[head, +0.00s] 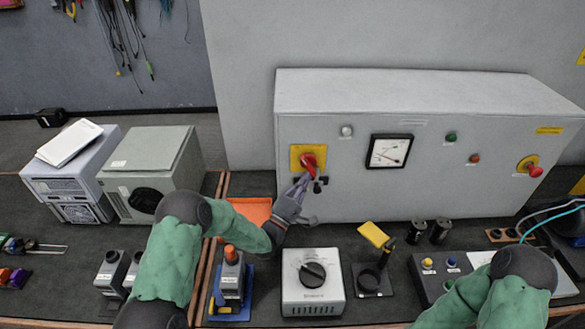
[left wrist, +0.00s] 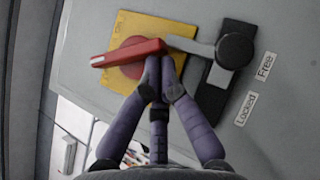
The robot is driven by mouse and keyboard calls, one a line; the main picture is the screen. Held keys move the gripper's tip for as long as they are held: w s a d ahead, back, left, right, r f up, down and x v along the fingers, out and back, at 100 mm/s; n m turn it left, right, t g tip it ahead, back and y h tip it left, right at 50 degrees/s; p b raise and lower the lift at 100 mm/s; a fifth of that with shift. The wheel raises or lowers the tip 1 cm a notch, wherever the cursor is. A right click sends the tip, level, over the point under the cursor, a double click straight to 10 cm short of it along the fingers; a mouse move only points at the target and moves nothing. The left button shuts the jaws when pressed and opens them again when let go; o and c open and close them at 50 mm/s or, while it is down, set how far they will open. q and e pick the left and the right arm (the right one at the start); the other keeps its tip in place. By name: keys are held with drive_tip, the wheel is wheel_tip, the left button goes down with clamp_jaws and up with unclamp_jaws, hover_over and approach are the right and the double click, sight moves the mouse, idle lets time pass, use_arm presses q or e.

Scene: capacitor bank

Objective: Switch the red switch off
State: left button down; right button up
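The red switch (head: 309,160) is a rotary handle on a yellow plate (head: 295,151) at the left of the grey cabinet's front. In the left wrist view, the red handle (left wrist: 118,54) lies nearly level across the picture on its yellow plate (left wrist: 128,28). My left gripper (head: 302,184) is just below the switch; in the left wrist view its fingertips (left wrist: 160,64) are together at the handle's right end, apparently touching its edge. I see no part of the handle clearly between them. My right gripper is out of view.
A grey latch arm with a black knob (left wrist: 235,50) reaches to the handle's right end, beside labels "Free" (left wrist: 265,66) and "Locked" (left wrist: 245,108). A dial box (head: 313,281), a yellow-topped device (head: 374,235) and an orange tray (head: 250,209) stand on the bench below.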

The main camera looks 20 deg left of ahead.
use_arm(q)
drive_tip(key=shift+w+d+b, duration=0.1)
drive_tip(key=shift+d+b, duration=0.2)
drive_tip(key=shift+b, duration=0.25)
idle(1.5)
idle(0.5)
drive_tip(key=v, duration=0.7)
drive_tip(key=shift+s+f, duration=0.2)
drive_tip(key=shift+s, duration=0.05)
drive_tip(key=shift+a+r, duration=0.1)
drive_tip(key=shift+a, duration=0.05)
